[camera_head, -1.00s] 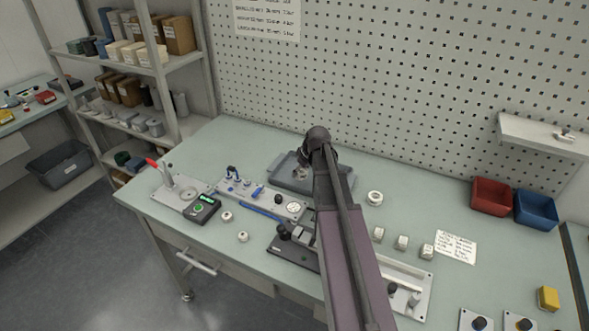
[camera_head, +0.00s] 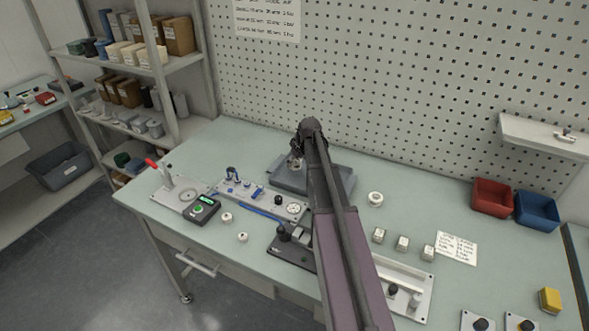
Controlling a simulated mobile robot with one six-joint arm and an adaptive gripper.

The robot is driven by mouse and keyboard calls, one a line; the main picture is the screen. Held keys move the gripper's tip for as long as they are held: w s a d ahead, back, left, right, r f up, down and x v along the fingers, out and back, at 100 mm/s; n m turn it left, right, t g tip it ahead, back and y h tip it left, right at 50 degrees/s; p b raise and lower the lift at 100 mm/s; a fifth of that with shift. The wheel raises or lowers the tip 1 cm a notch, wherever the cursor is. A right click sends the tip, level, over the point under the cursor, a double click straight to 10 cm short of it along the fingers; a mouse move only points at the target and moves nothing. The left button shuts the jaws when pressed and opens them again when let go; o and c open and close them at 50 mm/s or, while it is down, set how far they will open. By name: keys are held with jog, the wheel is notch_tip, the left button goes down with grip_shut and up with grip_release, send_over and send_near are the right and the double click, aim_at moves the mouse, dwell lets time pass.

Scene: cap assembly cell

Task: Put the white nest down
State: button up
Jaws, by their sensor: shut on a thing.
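My gripper (camera_head: 297,161) is over the grey tray (camera_head: 288,182) at the back of the bench, partly hidden by my own arm. It is shut on a small pale piece at its fingertips, which fits the white nest, but the piece is too small and covered to make out its shape. It appears a little above the tray. White ring-shaped parts stand on the bench: one (camera_head: 375,198) right of my arm, and two (camera_head: 226,218) (camera_head: 243,237) at the front left.
A plate with blue pins and a dial (camera_head: 292,208), a red-handled fixture (camera_head: 170,185) and a green-lit box (camera_head: 203,208) are left of my arm. Several small white blocks (camera_head: 402,243) and a label card (camera_head: 456,249) lie right. Red (camera_head: 492,196) and blue bins (camera_head: 536,209) stand at the back right.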

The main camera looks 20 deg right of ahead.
aim_at(294, 174)
jog(key=shift+w+f+b, duration=0.1)
jog(key=shift+f+b, duration=0.4)
jog(key=shift+f, duration=0.05)
jog(key=shift+f+b, duration=1.25)
jog(key=shift+f, duration=0.15)
jog(key=o, duration=1.2)
jog(key=shift+r, duration=0.2)
jog(key=p+v, duration=0.3)
jog(key=shift+r, duration=0.25)
jog(key=a+p+v, duration=0.1)
jog(key=p+v, duration=0.7)
jog(key=shift+d+r, duration=0.2)
jog(key=shift+d, duration=0.3)
